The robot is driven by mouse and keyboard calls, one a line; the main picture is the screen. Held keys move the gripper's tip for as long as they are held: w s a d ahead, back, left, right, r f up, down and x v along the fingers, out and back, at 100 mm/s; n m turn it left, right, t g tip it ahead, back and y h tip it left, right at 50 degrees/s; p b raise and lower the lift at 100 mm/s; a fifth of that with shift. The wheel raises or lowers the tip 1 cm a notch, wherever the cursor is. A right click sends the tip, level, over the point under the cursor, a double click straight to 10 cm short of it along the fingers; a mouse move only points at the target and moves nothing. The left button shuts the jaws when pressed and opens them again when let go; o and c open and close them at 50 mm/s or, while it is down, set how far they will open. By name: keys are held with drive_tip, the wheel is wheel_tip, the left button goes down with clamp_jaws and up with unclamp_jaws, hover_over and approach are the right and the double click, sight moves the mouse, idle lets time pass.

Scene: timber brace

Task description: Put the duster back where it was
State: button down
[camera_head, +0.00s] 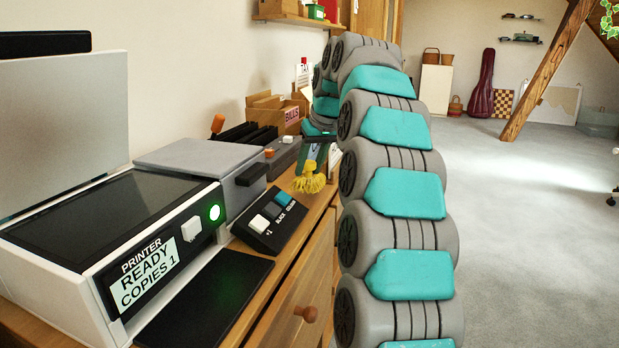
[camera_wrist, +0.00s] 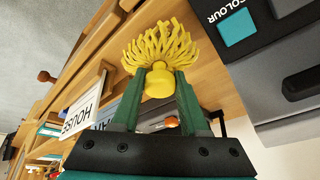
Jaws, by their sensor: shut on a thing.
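The duster (camera_wrist: 160,55) has a yellow fringed head and a round yellow knob; its handle, if any, is hidden behind my gripper in the wrist view. My gripper (camera_wrist: 160,88) has green fingers and is shut on the duster at the knob. In the head view the duster's yellow head (camera_head: 309,183) hangs below my gripper (camera_head: 315,155), over the front edge of the wooden desk (camera_head: 318,215), just right of the button panel. I cannot tell whether the fringe touches the desk.
A printer (camera_head: 150,260) reading "READY COPIES 1" fills the left of the desk. A button panel (camera_head: 271,220) lies beside it.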

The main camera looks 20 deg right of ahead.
sight(312, 170)
drive_tip(key=shift+f, duration=1.65)
drive_tip(key=shift+c, duration=2.1)
unclamp_jaws()
drive_tip(key=p+v, duration=0.1)
drive_tip(key=v, duration=1.1)
drive_tip(key=shift+d, duration=0.1)
